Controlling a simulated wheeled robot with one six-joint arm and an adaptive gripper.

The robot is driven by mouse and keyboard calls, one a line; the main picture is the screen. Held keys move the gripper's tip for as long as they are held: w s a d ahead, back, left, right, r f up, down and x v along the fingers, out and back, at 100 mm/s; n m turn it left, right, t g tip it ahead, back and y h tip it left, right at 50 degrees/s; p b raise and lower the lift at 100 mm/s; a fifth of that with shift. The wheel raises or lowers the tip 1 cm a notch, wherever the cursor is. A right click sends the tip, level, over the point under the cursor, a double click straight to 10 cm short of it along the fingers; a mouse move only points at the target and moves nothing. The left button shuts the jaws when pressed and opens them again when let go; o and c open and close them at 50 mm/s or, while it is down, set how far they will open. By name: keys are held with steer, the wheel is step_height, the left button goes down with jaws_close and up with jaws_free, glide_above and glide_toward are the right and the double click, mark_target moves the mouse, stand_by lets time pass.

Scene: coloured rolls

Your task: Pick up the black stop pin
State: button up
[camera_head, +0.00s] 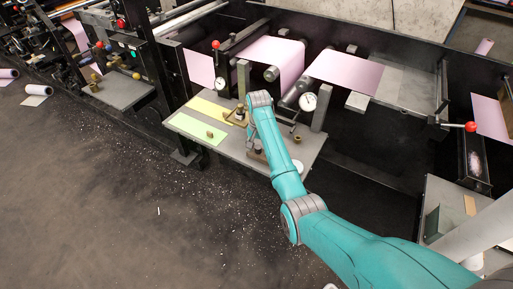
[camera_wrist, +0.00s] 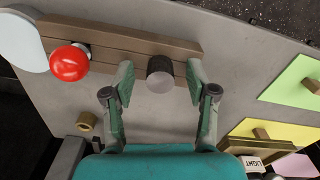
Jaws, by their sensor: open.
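The black stop pin (camera_wrist: 160,74), a short dark cylinder with a grey end face, stands at a brown bar (camera_wrist: 110,41) in the wrist view. My gripper (camera_wrist: 162,80) is open, with one finger on each side of the pin and a visible gap to both. Its fingertips overlap the bar in the picture; whether they touch it I cannot tell. In the head view my arm covers much of this spot, and I cannot make out the pin or the fingers clearly.
A red ball knob (camera_wrist: 69,62) and a white disc (camera_wrist: 22,40) are left of the pin. A brass ring (camera_wrist: 86,121) lies lower left. Green (camera_wrist: 296,84) and yellow (camera_wrist: 285,133) plates with small blocks lie right. The grey table (camera_head: 232,146) adjoins the roll machine.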

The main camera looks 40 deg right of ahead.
steer(key=shift+f, duration=0.2)
jaws_close()
